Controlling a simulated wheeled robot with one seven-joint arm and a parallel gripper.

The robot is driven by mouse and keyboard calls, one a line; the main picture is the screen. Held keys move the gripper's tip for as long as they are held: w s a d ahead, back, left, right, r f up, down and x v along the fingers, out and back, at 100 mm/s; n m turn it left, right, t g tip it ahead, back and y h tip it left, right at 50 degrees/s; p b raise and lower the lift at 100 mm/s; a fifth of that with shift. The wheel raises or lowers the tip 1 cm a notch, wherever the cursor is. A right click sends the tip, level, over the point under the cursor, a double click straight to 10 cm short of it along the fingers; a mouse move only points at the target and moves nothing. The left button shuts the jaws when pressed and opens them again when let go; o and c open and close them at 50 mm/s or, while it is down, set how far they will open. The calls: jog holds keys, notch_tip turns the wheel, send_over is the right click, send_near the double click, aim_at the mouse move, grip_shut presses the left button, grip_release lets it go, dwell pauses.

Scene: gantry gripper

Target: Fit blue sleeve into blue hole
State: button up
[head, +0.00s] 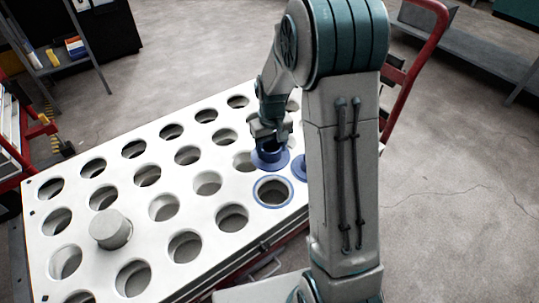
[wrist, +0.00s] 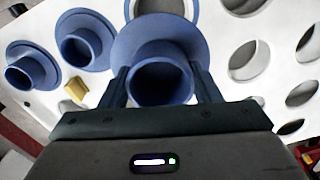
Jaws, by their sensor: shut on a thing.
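My gripper (head: 268,132) is shut on a flanged blue sleeve (head: 270,158). In the wrist view my gripper's fingers (wrist: 162,80) sit on both sides of the sleeve's tube (wrist: 160,62), with the wide flange on its far side. The blue-rimmed hole (head: 288,198) is in the white panel, just nearer than the held sleeve in the head view. Its rim (wrist: 194,12) shows at the top of the wrist view, partly covered by the flange. I cannot tell whether the flange touches the panel.
The white panel (head: 120,178) has several plain holes. A pale cylinder (head: 110,230) stands at its left. Two more blue sleeves (wrist: 84,42) (wrist: 30,66) and a small yellow block (wrist: 76,88) are left of my gripper in the wrist view. A red cart frame (head: 425,50) stands behind my arm.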

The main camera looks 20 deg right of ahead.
aim_at(275, 166)
jog(key=s+f+n, duration=0.1)
jog(key=s+n, duration=0.1)
jog(key=s+f+n+p, duration=0.1)
jog(key=f+n, duration=0.1)
jog(key=n, duration=0.1)
jog(key=shift+s+a+f, duration=0.15)
jog(key=shift+s+f, duration=0.15)
jog(key=shift+s, duration=0.1)
jog(key=shift+f, duration=0.1)
jog(key=shift+s, duration=0.1)
jog(key=shift+f+b, duration=2.15)
jog(key=shift+f, duration=0.75)
jog(key=shift+f+b, duration=1)
jog(key=shift+f, duration=0.65)
jog(key=o, duration=1.2)
notch_tip(275, 166, up, 14)
jog(key=p, duration=0.5)
jog(key=shift+f, duration=0.1)
